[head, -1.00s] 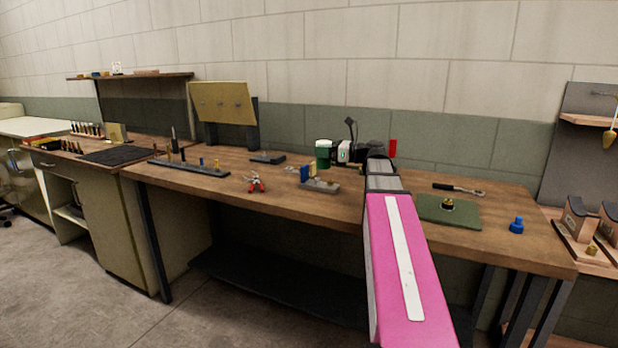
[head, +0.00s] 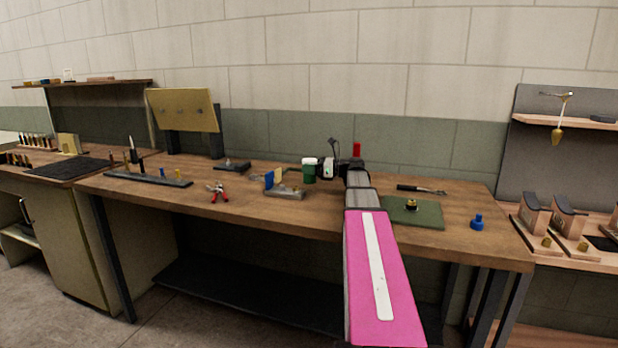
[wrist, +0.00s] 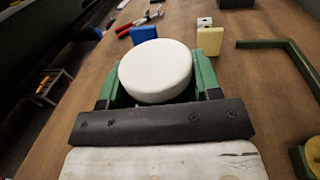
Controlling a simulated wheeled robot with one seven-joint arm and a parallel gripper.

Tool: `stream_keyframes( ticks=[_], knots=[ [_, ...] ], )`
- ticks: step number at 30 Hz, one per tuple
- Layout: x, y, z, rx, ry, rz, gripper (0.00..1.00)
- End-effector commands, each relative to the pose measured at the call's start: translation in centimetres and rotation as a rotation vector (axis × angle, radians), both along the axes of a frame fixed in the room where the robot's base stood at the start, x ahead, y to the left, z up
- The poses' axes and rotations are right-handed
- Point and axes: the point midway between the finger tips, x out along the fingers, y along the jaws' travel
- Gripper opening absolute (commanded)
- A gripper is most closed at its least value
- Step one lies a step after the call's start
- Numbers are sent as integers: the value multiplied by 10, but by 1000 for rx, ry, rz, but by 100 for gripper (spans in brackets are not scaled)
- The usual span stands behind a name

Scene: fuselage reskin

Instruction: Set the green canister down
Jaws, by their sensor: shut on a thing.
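The green canister (head: 309,174) has a white lid and is upright at the back of the wooden workbench in the head view. In the wrist view its white lid (wrist: 157,72) fills the middle, with a little green on both sides. My gripper (head: 318,170) is shut on the canister; its fingers (wrist: 157,84) lie on either side of it. The canister's base is hidden in the wrist view, so I cannot tell whether it touches the bench.
Blue (wrist: 144,34) and yellow blocks (wrist: 209,40) stand just beyond the canister. Red-handled pliers (head: 217,192) lie further left. A green mat (head: 413,212) with a small part, a ratchet (head: 421,189) and a blue knob (head: 477,222) are to the right. Bare wood (head: 330,212) shows between.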

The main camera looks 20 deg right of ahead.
Motion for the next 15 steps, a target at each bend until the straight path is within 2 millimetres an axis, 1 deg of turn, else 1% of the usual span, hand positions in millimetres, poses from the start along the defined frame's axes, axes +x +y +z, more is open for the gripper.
stream_keyframes(
  ticks=[9,15],
  knots=[
    [0,0,-37,1,2,0,31],
    [0,0,-38,0,0,0,31]
  ],
)
